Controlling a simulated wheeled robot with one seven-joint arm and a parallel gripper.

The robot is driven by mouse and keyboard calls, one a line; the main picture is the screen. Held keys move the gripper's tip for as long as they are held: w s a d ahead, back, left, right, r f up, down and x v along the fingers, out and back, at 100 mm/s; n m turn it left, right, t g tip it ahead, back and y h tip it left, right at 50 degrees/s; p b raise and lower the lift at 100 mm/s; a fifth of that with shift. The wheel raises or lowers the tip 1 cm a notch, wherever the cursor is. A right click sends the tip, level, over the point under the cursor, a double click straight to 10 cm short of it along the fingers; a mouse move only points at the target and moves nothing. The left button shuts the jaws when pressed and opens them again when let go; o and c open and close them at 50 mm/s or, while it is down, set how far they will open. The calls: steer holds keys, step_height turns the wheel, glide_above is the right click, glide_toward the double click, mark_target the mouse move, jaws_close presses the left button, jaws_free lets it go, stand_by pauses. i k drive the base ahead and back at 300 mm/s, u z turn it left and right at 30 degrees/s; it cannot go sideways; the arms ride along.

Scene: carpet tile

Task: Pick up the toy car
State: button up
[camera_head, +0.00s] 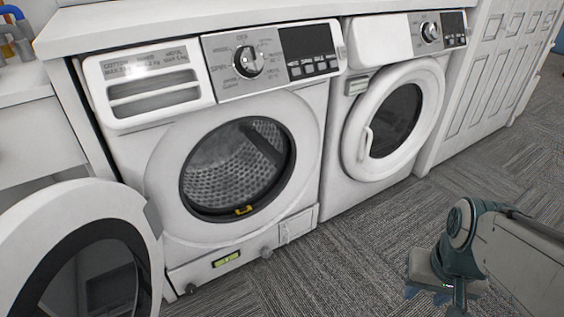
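A small yellow and dark object, which looks like the toy car (243,210), lies at the bottom front of the drum opening of the left washing machine (330,95). It is too small to make out in detail. The round door (135,205) of this machine stands open to the left. My gripper (428,292) hangs low over the carpet at the lower right, well to the right of the open drum and apart from the car. Its fingers are small and partly hidden, so I cannot tell whether they are open or shut.
A second washing machine (365,55) on the right has its door shut. A white worktop (180,14) runs above both machines. White panelled doors (490,75) stand at the far right. The grey carpet (350,240) in front of the machines is clear.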

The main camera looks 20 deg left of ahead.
mark_target(244, 209)
steer(key=u, duration=0.45)
steer(key=i, duration=0.8)
steer(key=u, duration=1.05)
steer(key=i, duration=0.25)
steer(key=u, duration=0.15)
